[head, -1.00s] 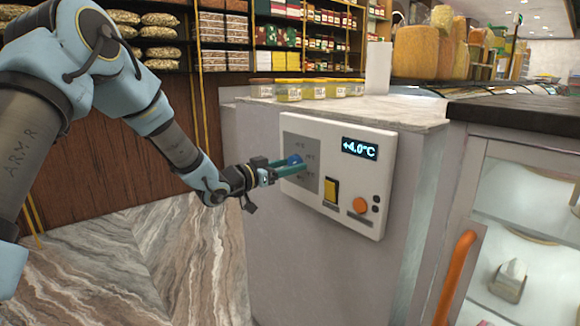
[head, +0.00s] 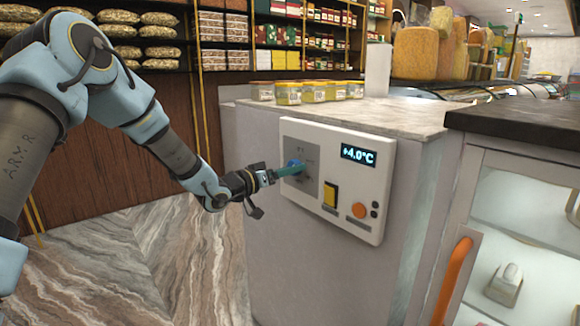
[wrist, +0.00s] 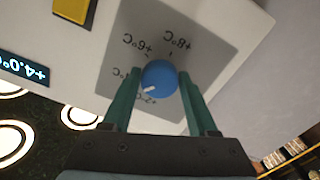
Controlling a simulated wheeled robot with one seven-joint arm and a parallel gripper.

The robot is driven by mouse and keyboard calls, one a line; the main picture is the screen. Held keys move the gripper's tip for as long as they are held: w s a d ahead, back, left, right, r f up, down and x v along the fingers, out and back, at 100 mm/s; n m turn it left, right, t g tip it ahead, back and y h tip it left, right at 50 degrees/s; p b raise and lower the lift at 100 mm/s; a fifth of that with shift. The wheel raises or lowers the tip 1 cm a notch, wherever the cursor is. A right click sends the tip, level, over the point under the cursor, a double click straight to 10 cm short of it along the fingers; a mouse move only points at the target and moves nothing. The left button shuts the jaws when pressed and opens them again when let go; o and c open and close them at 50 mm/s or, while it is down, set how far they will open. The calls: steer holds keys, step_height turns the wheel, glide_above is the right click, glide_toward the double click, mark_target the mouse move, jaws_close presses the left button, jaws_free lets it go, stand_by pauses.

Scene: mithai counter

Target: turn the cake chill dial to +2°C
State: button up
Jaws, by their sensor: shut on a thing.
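The blue dial (wrist: 158,78) sits on a grey square plate (wrist: 205,45) with temperature marks around it; "+8°C" and "+6°C" are readable, others are partly hidden. The dial's white pointer mark is at its lower left in the wrist view. My gripper (wrist: 157,90) has its two green fingers on either side of the dial, shut on it. In the head view my gripper (head: 284,171) reaches the panel from the left and the dial (head: 294,166) is partly covered. The display (head: 358,154) reads +4.0°C.
The white control panel (head: 378,195) also carries a yellow switch (head: 330,194) and an orange round button (head: 359,210). Jars (head: 302,92) stand on the counter top (head: 400,113) above. A glass case with an orange handle (head: 453,280) is at the right.

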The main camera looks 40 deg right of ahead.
steer(key=n+p, duration=0.2)
steer(key=n, duration=0.2)
steer(key=shift+r+n, duration=0.1)
steer(key=shift+n, duration=0.2)
steer(key=shift+n+p, duration=0.75)
steer(key=shift+n, duration=0.75)
steer(key=o, duration=1.4)
steer(key=shift+c, duration=0.2)
steer(key=a+b, duration=0.2)
steer(key=a, duration=0.9)
steer(key=shift+w, duration=0.25)
